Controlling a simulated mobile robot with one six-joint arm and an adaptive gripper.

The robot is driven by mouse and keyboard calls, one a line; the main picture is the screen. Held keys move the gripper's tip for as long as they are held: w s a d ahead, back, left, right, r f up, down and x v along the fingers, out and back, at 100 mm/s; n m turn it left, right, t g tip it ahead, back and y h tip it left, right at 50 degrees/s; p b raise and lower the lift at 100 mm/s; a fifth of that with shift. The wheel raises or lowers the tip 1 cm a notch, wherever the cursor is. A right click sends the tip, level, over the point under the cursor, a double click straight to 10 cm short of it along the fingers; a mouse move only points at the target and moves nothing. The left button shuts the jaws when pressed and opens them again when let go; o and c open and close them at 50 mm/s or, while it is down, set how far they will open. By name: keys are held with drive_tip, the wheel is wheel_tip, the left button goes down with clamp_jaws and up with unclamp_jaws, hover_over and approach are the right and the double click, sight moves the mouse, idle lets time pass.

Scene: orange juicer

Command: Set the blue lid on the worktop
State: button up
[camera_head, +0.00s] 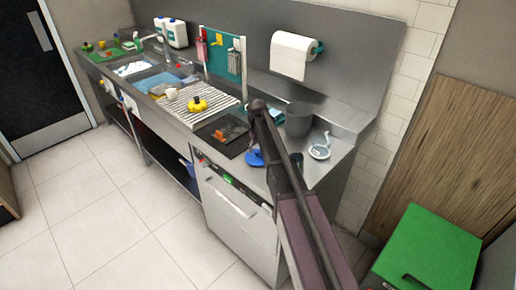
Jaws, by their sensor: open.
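The blue lid (254,158) is near the front edge of the steel worktop (339,152), just left of my arm. It appears to lie on the worktop, but whether it rests fully flat is too small to tell. My dark arm rises from the bottom of the picture and crosses in front of the worktop just right of the lid. My gripper cannot be made out; the arm seems to hide it.
A dark mat (234,146) with an orange item lies left of the lid. A grey pot (299,119) and a white round item (320,151) stand to the right. A ribbed drainer (212,105) holds a yellow item (197,104). A green-topped box (425,250) stands lower right.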

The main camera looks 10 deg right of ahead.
sight(257, 152)
wheel_tip(257, 152, up, 10)
drive_tip(key=p, duration=0.9)
drive_tip(key=shift+f, duration=0.1)
idle(0.5)
drive_tip(key=s+d+m, duration=0.1)
drive_tip(key=s+m, duration=0.1)
drive_tip(key=s, duration=2.7)
drive_tip(key=shift+s+d+m, duration=0.25)
drive_tip(key=shift+d+m, duration=0.05)
drive_tip(key=shift+m, duration=0.1)
